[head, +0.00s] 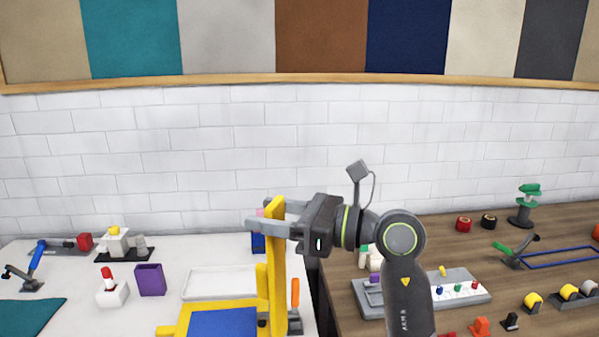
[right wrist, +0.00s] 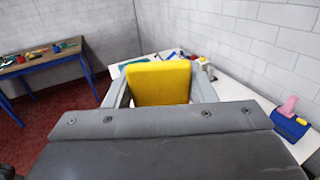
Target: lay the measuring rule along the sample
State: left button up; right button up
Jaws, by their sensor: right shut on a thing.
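My right gripper (head: 268,226) is shut on the top of a tall upright yellow bar (head: 278,280). The bar also shows between the fingers in the right wrist view (right wrist: 158,83). I see no scale marks on it, and I cannot tell whether it is the measuring rule. Its lower end is at the right side of a yellow frame (head: 170,331) around a blue panel (head: 222,324); I cannot tell if they are joined. A teal cloth piece (head: 32,316) lies flat at the lower left; whether it or the blue panel is the sample is unclear. My left gripper is not in view.
A white tray (head: 220,283), a purple cup (head: 149,280) and a red-topped white block (head: 111,290) stand on the white table. An orange-handled tool (head: 295,294) stands just right of the bar. A grey board with coloured knobs (head: 465,290) is on the wooden table.

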jog(key=s+d+f+m+t+h, duration=0.4)
jog(key=s+d+f+t, duration=0.1)
jog(key=d+f, duration=0.7)
jog(key=s+d+f+m+t+h, duration=0.4)
jog(key=s+d+f, duration=0.4)
jog(key=d+f, duration=0.4)
jog(key=shift+f+m+t, duration=0.3)
jog(key=shift+t, duration=0.3)
jog(key=shift+s, duration=0.1)
